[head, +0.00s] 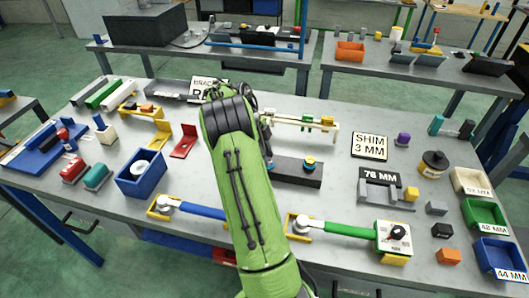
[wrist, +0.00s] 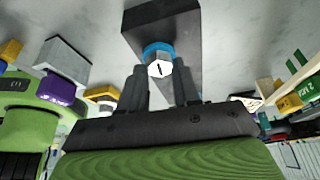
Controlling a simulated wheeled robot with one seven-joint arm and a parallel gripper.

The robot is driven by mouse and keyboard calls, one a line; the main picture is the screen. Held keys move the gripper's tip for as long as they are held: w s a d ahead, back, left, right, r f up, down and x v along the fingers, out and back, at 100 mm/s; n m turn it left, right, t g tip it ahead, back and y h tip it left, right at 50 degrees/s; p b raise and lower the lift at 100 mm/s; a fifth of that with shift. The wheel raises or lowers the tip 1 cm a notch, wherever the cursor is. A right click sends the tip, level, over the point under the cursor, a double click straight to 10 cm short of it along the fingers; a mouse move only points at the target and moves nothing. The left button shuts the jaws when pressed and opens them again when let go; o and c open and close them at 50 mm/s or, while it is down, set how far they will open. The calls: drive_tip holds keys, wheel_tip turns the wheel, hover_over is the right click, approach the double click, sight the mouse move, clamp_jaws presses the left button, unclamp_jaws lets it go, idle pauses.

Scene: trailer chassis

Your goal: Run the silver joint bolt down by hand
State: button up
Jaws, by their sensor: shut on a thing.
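The silver joint bolt (wrist: 160,69) shows in the wrist view as a bright hexagonal head with a dark mark on it. A blue ring (wrist: 157,49) lies around it, at the dark block (wrist: 185,22). My gripper (wrist: 160,76) has one finger on each side of the bolt head and is shut on it. The bolt's shank is hidden. In the head view the dark block (head: 290,180) lies on the table just right of my green arm, with a yellow and blue round piece (head: 310,163) on its right end. My arm hides the gripper there.
A green-handled wrench (head: 345,230) and a blue-handled wrench (head: 200,210) lie toward the table's front edge. A blue box (head: 140,188) stands at left. A beige rack (head: 305,122) is behind the block, and a "76 MM" sign (head: 380,178) is to its right.

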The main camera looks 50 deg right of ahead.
drive_tip(key=m+p, duration=0.1)
drive_tip(key=m, duration=0.1)
drive_tip(key=m+y, duration=0.1)
drive_tip(key=m+y+p, duration=0.1)
drive_tip(key=m, duration=0.1)
drive_tip(key=shift+d+r+m+p, duration=0.3)
drive_tip(key=shift+d+p, duration=0.05)
drive_tip(key=m+p, duration=0.1)
drive_tip(key=m, duration=0.1)
drive_tip(key=m+y+p, duration=0.1)
drive_tip(key=m, duration=0.1)
drive_tip(key=shift+d+m+t+y, duration=0.15)
drive_tip(key=shift+m+t+y, duration=0.15)
drive_tip(key=shift+t, duration=0.1)
drive_tip(key=shift+f, duration=0.1)
drive_tip(key=o, duration=1.1)
drive_tip(key=shift+f, duration=0.1)
drive_tip(key=shift+c, duration=0.2)
drive_tip(key=p+v, duration=1.2)
drive_tip(key=p, duration=0.1)
